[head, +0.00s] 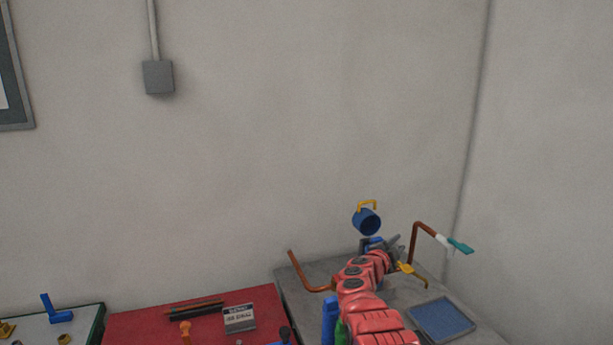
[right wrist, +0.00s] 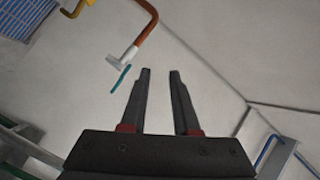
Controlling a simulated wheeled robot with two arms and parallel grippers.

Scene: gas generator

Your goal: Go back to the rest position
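My right arm reaches forward over the grey table (head: 300,299) at the right. My right gripper (head: 393,243) is small and partly hidden in the head view. In the right wrist view its two dark fingers (right wrist: 160,72) stand apart with nothing between them, so it is open and empty. My left gripper is in neither view.
Near the right gripper are a blue cylinder (head: 366,222) with a yellow handle, a copper pipe (head: 414,243) with a teal-handled end (head: 460,245), and a yellow part (head: 410,270). A blue-topped tray (head: 442,318) lies right. A red mat (head: 135,325) holds tools.

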